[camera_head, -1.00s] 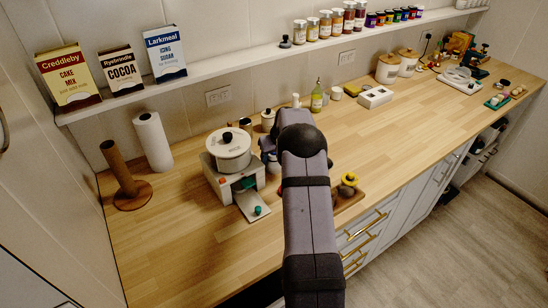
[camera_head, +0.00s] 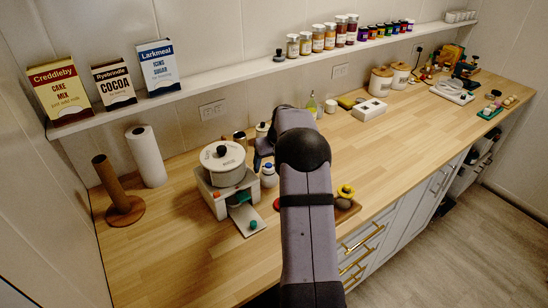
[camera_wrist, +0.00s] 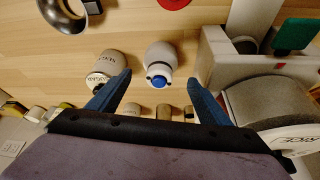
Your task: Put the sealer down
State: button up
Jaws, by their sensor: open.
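A small white, round-bodied piece with a blue top, which I take to be the sealer, stands on the wooden counter in the head view (camera_head: 268,176). In the wrist view the sealer (camera_wrist: 160,62) appears between the two blue fingers of my gripper (camera_wrist: 158,84). The fingers are spread, with clear gaps on both sides of it. In the head view my gripper (camera_head: 262,150) shows only partly beside my arm, just above and behind the sealer. My arm hides much of that area.
A lidded white rice pot on a boxy stand (camera_head: 222,168) is close on the left. A labelled white jar (camera_wrist: 105,70) is near the sealer. A yellow-topped item (camera_head: 345,192) sits to the right on a wooden board. The counter's front left is clear.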

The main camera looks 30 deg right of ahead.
jog(key=b+v, duration=0.1)
jog(key=v, duration=0.5)
jog(key=shift+r, duration=0.1)
dwell(0.3)
jog(key=s+a+g+b, duration=0.1)
jog(key=s+a+g, duration=0.2)
jog(key=s+a, duration=1.2)
jog(key=s+a+f+n, duration=0.1)
jog(key=s+a+f, duration=0.2)
jog(key=s+a, duration=0.3)
jog(key=s+a+f+n+g, duration=0.1)
jog(key=s+a+f, duration=0.3)
jog(key=s+a, duration=0.3)
jog(key=shift+s+a+f+g+y+p, duration=0.3)
jog(key=shift+s+y, duration=0.1)
jog(key=shift+s, duration=0.5)
